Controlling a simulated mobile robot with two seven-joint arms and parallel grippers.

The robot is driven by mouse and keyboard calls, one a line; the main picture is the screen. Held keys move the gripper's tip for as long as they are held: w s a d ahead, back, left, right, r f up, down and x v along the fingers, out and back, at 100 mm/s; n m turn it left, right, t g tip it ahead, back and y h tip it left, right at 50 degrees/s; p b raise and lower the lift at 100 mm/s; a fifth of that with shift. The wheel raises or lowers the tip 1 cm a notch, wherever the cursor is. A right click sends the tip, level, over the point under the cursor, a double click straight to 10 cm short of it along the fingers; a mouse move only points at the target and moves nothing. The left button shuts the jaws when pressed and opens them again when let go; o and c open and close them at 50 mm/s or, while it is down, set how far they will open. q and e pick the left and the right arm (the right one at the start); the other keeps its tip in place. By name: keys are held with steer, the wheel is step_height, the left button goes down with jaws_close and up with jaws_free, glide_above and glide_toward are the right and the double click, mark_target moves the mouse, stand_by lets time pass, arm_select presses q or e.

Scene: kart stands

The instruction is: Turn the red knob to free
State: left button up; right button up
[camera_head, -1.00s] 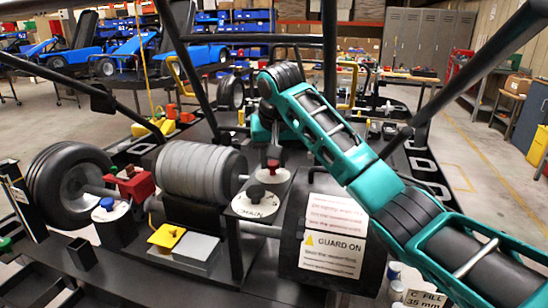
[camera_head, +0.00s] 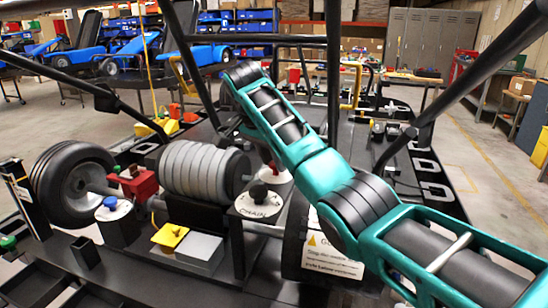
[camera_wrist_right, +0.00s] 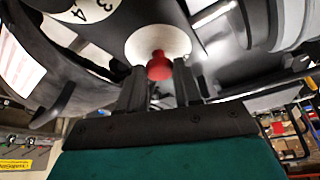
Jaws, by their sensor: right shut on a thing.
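The red knob (camera_wrist_right: 159,66) stands on a round white plate (camera_wrist_right: 158,42) in the right wrist view. In the head view the red knob (camera_head: 272,167) shows small on its white plate (camera_head: 279,176), behind the black CHAIN knob. My right gripper (camera_wrist_right: 161,78) has its two dark fingers on either side of the red knob and is shut on it. In the head view my teal right arm reaches across from the lower right and largely hides the gripper. Any lettering on the red knob's plate is not readable. My left gripper is not in view.
A black CHAIN knob (camera_head: 258,191) stands close in front of the red one. A blue knob (camera_head: 109,203), a ribbed grey roller (camera_head: 196,172) and a wheel (camera_head: 72,186) are to the left. Dark frame bars cross above. A GUARD sign (camera_head: 330,258) is partly covered by my arm.

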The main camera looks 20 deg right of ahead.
steer(key=shift+r+m+g, duration=0.1)
steer(key=shift+m+g, duration=0.2)
steer(key=shift+m, duration=0.5)
steer(key=o, duration=1)
steer(key=shift+o, duration=0.2)
steer(key=v, duration=1.2)
steer(key=shift+a+r, duration=0.3)
steer(key=shift+r, duration=0.05)
